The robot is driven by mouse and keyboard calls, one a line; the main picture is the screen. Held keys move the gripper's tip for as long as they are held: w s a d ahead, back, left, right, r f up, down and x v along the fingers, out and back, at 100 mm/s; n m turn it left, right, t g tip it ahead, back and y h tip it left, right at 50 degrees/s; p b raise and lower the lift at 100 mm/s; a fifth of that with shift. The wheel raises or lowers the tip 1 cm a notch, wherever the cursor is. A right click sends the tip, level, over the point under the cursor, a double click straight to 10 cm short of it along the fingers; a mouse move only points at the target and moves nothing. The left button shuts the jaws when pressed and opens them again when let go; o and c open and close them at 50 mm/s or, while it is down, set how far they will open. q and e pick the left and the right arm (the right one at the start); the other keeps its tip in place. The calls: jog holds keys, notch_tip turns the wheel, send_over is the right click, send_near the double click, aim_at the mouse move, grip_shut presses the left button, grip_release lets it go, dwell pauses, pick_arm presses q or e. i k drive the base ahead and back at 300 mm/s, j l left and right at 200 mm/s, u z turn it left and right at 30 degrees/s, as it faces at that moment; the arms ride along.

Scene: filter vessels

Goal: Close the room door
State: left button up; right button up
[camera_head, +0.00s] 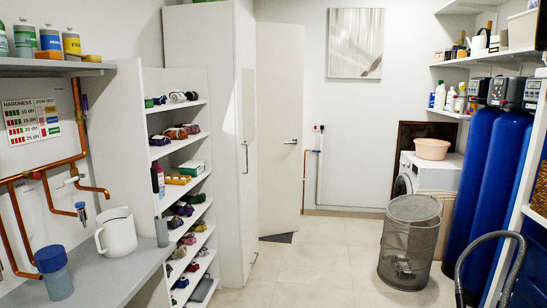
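The room door (279,130) is a plain white panel at the back of the room, right of the tall white cabinet. It seems to stand ajar, angled to the back wall. The left edge of the door is hidden behind the cabinet. Neither of my grippers is in view.
A mesh bin (409,243) stands on the floor at the right, before a washing machine (428,172). Blue filter vessels (480,175) line the right wall. A shoe rack (182,200), the tall cabinet (213,120) and a counter (100,278) line the left. The middle floor is clear.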

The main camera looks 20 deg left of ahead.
aim_at(279, 59)
jog(key=i+u, duration=0.15)
jog(key=u, duration=0.4)
jog(key=i, duration=5)
jog(key=i+z, duration=0.15)
jog(key=i, duration=0.35)
jog(key=i+j+z, duration=0.1)
jog(key=i, duration=0.35)
jog(key=i+j+z, duration=0.15)
jog(key=i, duration=0.35)
jog(key=i+j+z, duration=0.15)
jog(key=i, duration=0.3)
jog(key=j, duration=0.1)
